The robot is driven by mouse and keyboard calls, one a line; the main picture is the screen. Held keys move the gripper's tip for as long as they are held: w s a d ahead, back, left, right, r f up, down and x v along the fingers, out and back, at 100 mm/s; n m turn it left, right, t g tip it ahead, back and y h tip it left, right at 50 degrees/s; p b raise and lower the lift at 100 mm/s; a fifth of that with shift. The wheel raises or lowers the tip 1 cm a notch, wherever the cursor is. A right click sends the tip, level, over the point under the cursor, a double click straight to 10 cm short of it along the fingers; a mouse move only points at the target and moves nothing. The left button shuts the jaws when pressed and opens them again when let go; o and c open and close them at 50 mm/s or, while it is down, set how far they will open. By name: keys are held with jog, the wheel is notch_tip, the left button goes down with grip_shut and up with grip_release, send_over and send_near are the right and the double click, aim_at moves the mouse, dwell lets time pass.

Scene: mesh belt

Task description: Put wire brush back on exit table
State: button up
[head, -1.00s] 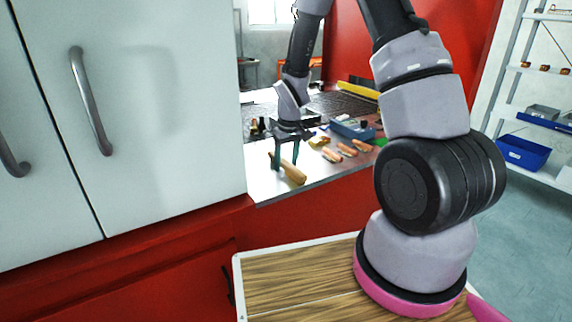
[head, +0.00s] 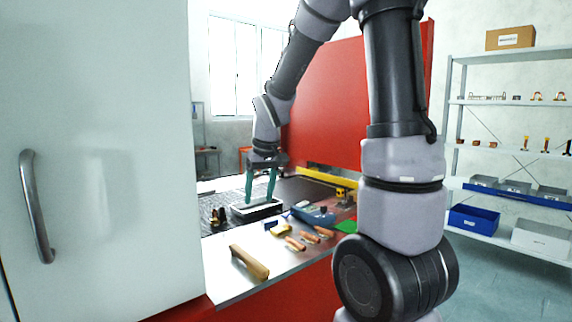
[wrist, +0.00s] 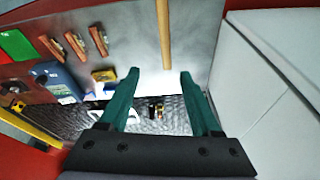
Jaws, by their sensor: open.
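The wire brush (head: 249,262), of which I see a tan wooden body or handle, lies on the bare metal exit table (head: 226,283) near its front left edge. Its bristles cannot be made out. In the wrist view the brush (wrist: 163,35) runs up from beyond my fingertips to the top edge, apart from them. My gripper (head: 259,200), with green fingers, is open and empty. It hangs behind the brush, by the dark mesh belt. The open fingers also show in the wrist view (wrist: 160,77).
A black and white tray (head: 258,211) is below my gripper. Small dark parts (head: 222,216) sit left of it. Several copper-coloured pieces (head: 296,243), a blue box (head: 314,215) and a green patch (head: 346,227) are to the right. A white cabinet (head: 100,150) stands close on the left.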

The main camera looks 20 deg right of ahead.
jog(key=s+d+r+m+t, duration=0.1)
jog(key=s+r+m+t, duration=0.1)
jog(key=s+r, duration=0.5)
jog(key=s+d+r+m+t+y, duration=0.1)
jog(key=s+d+r+m+t, duration=0.1)
jog(key=s+r, duration=0.5)
jog(key=s+m, duration=0.1)
jog(key=s, duration=0.2)
jog(key=shift+r+m, duration=0.25)
jog(key=shift+m, duration=0.05)
